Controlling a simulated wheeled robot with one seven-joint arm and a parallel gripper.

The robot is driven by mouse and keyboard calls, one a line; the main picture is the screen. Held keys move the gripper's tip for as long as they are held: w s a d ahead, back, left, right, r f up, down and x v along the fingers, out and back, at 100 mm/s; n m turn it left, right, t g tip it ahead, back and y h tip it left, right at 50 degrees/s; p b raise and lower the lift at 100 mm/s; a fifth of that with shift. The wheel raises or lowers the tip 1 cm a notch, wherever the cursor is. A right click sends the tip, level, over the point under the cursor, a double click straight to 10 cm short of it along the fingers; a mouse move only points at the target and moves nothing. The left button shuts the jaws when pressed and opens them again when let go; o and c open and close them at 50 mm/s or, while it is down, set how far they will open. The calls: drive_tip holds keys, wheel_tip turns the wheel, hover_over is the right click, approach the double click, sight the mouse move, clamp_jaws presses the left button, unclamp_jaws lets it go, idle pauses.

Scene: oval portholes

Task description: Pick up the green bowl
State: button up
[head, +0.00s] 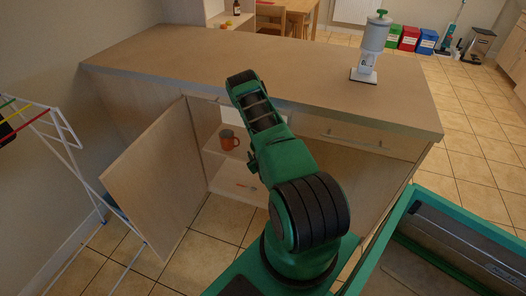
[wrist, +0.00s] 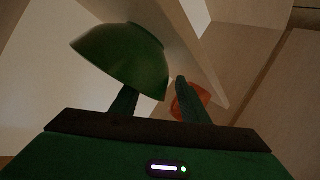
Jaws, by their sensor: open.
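The green bowl (wrist: 122,55) shows in the upper left of the wrist view, close to my gripper (wrist: 154,90). It looks tilted in that view. My gripper is open, with its two fingers apart. The bowl's lower right part overlaps the left finger and hides its tip, and part of the bowl lies across the gap between the fingers. I cannot tell whether it touches them. The right finger is clear of the bowl. In the head view I cannot make out the bowl, and my arm hides the gripper's end.
An orange mug (head: 228,139) stands on a shelf in the open cabinet; it also shows behind the right finger in the wrist view (wrist: 190,103). The cabinet door (head: 158,178) stands open on the left. The counter (head: 200,58) carries a white-and-green dispenser (head: 372,48). A drying rack (head: 62,150) stands left.

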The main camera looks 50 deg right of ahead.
drive_tip(key=shift+w+d+f, duration=0.25)
drive_tip(key=shift+w+d, duration=0.1)
drive_tip(key=shift+w, duration=0.25)
drive_tip(key=shift+c, duration=0.6)
clamp_jaws()
